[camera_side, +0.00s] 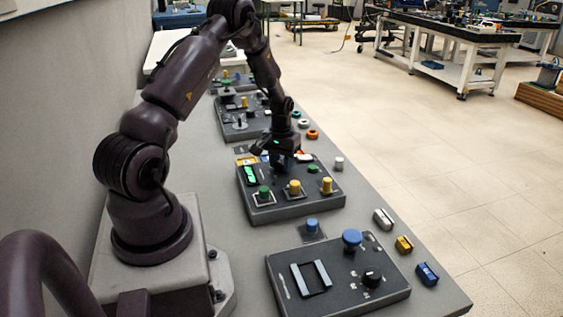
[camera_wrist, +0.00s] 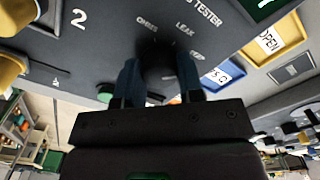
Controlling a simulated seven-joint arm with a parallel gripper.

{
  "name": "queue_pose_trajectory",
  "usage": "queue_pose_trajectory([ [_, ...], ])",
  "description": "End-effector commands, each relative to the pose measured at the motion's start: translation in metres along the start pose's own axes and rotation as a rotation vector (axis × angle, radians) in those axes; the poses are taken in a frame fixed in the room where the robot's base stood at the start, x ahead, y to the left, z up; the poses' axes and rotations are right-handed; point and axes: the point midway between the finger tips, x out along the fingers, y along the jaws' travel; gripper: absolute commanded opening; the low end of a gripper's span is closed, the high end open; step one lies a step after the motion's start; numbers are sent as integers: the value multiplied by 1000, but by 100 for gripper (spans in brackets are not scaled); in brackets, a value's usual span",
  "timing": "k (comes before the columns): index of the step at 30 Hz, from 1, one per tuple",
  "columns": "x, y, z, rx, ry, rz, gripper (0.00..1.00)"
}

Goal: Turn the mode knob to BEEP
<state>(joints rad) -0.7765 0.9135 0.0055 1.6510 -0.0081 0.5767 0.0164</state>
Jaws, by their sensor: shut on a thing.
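The mode knob (camera_wrist: 157,58) is a dark round knob on the grey tester panel (camera_wrist: 105,35), seen upside down or tilted in the wrist view. The printed words OHMS, LEAK and a partly covered word ending in EEP stand around it. My gripper (camera_wrist: 158,80) has its two blue fingers on either side of the knob, shut on it. I cannot tell which word the knob points to. In the side view my gripper (camera_side: 279,158) is low over the back of the tester panel (camera_side: 295,208) and hides the knob.
The panel also bears a green screen (camera_side: 250,174), yellow knobs (camera_side: 294,187) and green knobs (camera_side: 264,192). A nearer panel (camera_side: 335,283) has a blue button (camera_side: 352,238). Loose blocks lie along the table's right side.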

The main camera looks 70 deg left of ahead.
Motion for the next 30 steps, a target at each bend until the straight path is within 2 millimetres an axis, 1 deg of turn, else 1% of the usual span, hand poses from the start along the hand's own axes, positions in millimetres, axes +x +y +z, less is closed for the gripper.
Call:
queue_pose_trajectory([
  [8,-1,0,0,2,-1,0,11],
  [9,-1,0,0,2,-1,0,42],
  [11,-1,0,0,1,-1,0,56],
  [12,-1,0,0,1,-1,0,60],
  [20,-1,0,0,0,0,0,60],
  [23,-8,0,-1,0,2,0,60],
  [26,-22,0,-1,0,4,0,60],
  [30,-53,0,-1,0,6,0,60],
])
